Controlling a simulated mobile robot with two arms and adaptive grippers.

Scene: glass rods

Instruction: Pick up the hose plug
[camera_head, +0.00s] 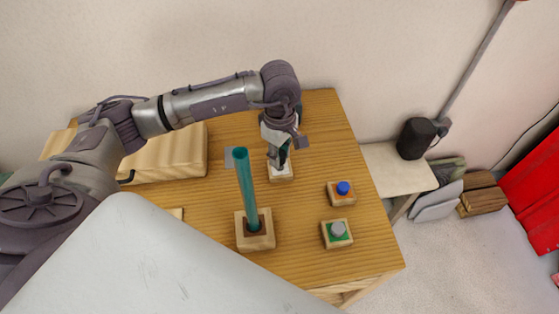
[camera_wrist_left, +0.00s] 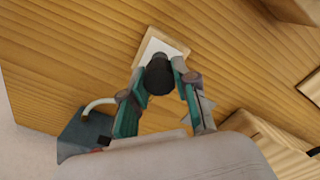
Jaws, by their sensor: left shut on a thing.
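The hose plug looks like a dark, round-ended piece (camera_wrist_left: 159,77) in the left wrist view. My left gripper (camera_wrist_left: 161,84) is shut on it, with one finger on each side. Under it is a wooden block with a white top (camera_wrist_left: 150,46). I cannot tell whether the plug touches the block. In the head view my left gripper (camera_head: 279,142) points down over the same block (camera_head: 282,177), and its fingers largely hide the plug. My right gripper is not in view.
A tall teal rod (camera_head: 245,190) stands in a wooden block (camera_head: 256,242), left of and nearer than the gripper. Blocks with a blue knob (camera_head: 343,188) and a grey knob (camera_head: 338,229) sit to the right. A pale wooden piece (camera_head: 175,153) lies at the left.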

